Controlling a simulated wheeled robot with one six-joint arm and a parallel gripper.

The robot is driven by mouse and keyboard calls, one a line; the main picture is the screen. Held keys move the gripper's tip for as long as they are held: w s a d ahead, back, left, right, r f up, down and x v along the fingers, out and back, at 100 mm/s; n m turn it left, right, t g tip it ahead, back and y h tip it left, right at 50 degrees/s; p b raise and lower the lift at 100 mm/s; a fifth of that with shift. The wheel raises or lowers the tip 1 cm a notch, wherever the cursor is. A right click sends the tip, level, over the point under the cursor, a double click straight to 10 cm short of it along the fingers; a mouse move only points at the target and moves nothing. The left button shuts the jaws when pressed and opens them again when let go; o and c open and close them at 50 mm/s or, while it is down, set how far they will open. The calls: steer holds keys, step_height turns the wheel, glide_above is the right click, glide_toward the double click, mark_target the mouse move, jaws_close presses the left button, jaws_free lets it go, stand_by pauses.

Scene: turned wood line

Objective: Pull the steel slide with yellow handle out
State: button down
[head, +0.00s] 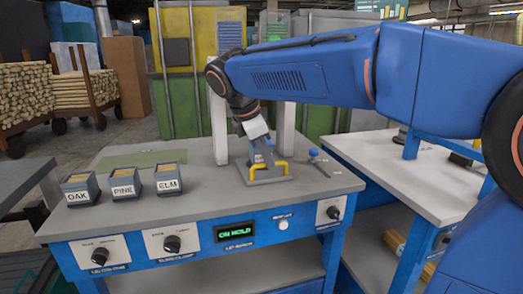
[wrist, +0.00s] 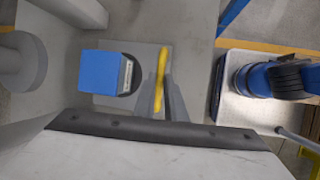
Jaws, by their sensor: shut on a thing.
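The steel slide (head: 272,181) is a flat grey plate on the workbench top, with a yellow handle (head: 284,169) along its front. My gripper (head: 268,160) reaches down to it from above. In the wrist view, the grey fingers (wrist: 163,104) are shut on the yellow handle (wrist: 161,72), one on each side. A blue block (wrist: 98,72) with a white label stands beside the handle, over the grey slide plate (wrist: 140,52). In the head view my gripper partly hides that block and the back of the slide.
Bins labelled OAK (head: 78,196), PINE (head: 124,190) and ELM (head: 167,186) stand on the left. A small blue-topped knob (head: 313,153) is right of the slide. The front panel has dials and a green display reading ON HOLD (head: 235,231). Another bench (head: 400,180) stands at right.

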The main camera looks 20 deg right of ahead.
steer(key=s, duration=0.6)
steer(key=shift+s, duration=0.7)
steer(key=shift+f, duration=0.1)
steer(key=c, duration=1.8)
jaws_free()
steer(key=shift+s, duration=0.15)
steer(key=v, duration=1.7)
steer(key=shift+a+r, duration=0.1)
steer(key=shift+r, duration=0.2)
